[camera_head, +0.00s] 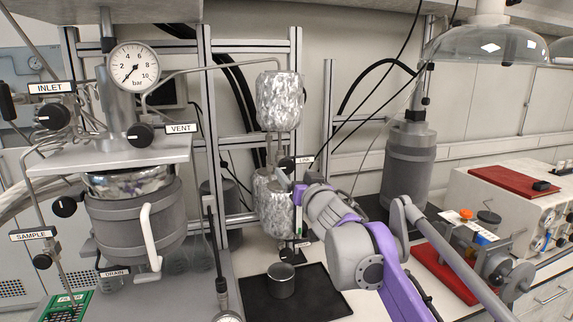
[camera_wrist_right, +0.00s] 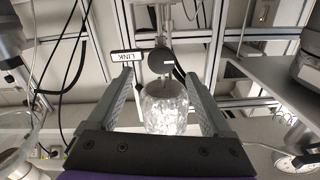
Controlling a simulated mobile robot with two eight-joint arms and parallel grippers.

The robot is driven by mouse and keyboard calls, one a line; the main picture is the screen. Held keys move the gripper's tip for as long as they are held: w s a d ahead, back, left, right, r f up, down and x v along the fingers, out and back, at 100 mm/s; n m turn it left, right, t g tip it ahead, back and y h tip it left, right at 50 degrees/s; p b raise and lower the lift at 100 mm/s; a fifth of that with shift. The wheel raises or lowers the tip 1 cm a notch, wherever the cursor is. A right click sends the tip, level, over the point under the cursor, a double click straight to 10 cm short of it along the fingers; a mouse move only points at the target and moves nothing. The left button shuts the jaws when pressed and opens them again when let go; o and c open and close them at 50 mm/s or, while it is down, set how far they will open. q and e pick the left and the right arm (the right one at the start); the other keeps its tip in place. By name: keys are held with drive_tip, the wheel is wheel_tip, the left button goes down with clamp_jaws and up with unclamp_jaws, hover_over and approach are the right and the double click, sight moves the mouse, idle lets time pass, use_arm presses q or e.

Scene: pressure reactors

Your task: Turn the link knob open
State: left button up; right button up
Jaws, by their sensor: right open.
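The dark round link knob (camera_head: 287,164) is beside the white LINK label (camera_head: 304,159), between the upper and lower foil-wrapped vessels. In the right wrist view, the knob (camera_wrist_right: 162,61) faces me with a short white mark that lies roughly horizontal, and the LINK label (camera_wrist_right: 125,56) appears upside down. My right gripper (camera_head: 298,192) is near the knob, just below it in the head view. In the wrist view its open fingers (camera_wrist_right: 160,78) stand to either side of the knob, with nothing between them; they appear apart from it. My left gripper is not in view.
The foil-wrapped lower vessel (camera_head: 272,205) is close to my right gripper. A metal frame (camera_head: 208,110) stands behind. A reactor with a pressure gauge (camera_head: 134,67) is at left. A metal cup (camera_head: 281,280) stands on a black mat (camera_head: 318,297) below. A red tray (camera_head: 440,272) is at right.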

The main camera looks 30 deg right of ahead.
sight(288, 167)
drive_tip(key=p+x, duration=0.1)
drive_tip(key=x, duration=0.5)
drive_tip(key=shift+w, duration=0.35)
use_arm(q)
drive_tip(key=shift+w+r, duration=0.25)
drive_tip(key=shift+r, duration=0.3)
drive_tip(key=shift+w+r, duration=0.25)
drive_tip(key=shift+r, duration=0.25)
use_arm(e)
clamp_jaws()
